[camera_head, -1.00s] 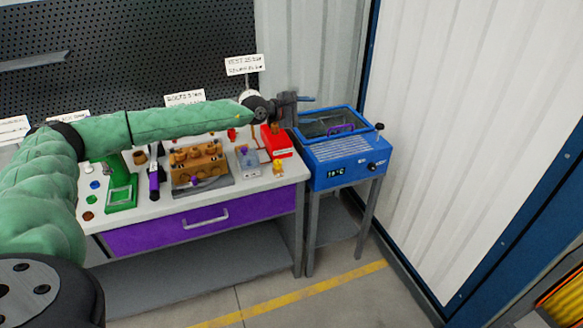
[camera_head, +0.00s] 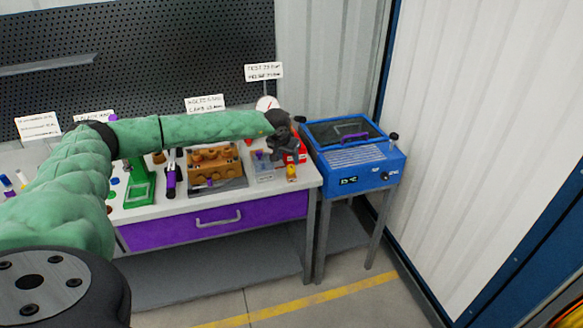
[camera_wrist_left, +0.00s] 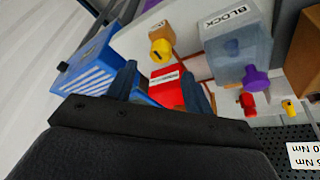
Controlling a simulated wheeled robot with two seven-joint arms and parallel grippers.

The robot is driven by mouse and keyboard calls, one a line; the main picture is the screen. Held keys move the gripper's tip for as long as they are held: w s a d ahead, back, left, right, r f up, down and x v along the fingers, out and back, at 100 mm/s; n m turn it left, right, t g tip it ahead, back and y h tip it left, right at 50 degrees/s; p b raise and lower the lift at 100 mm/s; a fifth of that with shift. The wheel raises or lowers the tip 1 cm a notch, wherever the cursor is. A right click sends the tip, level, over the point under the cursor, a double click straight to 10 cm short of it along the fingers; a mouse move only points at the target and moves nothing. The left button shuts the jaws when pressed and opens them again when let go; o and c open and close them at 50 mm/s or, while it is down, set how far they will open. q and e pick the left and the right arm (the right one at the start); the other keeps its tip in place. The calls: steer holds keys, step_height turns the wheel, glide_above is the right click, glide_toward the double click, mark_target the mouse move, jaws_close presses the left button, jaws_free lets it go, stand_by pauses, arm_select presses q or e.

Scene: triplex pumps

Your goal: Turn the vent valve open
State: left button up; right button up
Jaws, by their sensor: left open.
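My left gripper (camera_head: 280,143) hangs over the right end of the bench, and its dark fingers are open and empty in the left wrist view (camera_wrist_left: 161,82). A red box (camera_head: 302,153) with a white label is partly hidden behind it. The red box also shows between and beyond the fingers (camera_wrist_left: 168,97). Near it are a small yellow knob (camera_wrist_left: 160,48) on a tan piece and a clear grey block (camera_wrist_left: 236,50) marked "BLOCK" with a purple knob (camera_wrist_left: 256,78). I cannot tell for sure which part is the vent valve. My right gripper is out of view.
A blue bath (camera_head: 358,172) with a purple handle stands right of the bench. A brown pump block (camera_head: 215,164), a green stand (camera_head: 138,185) and a gauge (camera_head: 266,103) are on the white bench. A black pegboard (camera_head: 150,45) stands behind. Floor is clear in front.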

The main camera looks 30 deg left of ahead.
mark_target(291, 166)
arm_select(q)
steer(key=shift+w+f, duration=0.2)
steer(key=shift+f, duration=0.1)
steer(key=p+x, duration=0.2)
steer(key=x, duration=0.3)
steer(key=shift+f+p, duration=0.1)
steer(key=shift+p, duration=0.3)
steer(key=shift+x, duration=0.8)
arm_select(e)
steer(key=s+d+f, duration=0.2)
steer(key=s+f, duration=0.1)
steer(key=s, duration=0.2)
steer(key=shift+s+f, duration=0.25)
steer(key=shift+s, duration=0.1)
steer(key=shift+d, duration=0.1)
arm_select(q)
steer(key=c, duration=1)
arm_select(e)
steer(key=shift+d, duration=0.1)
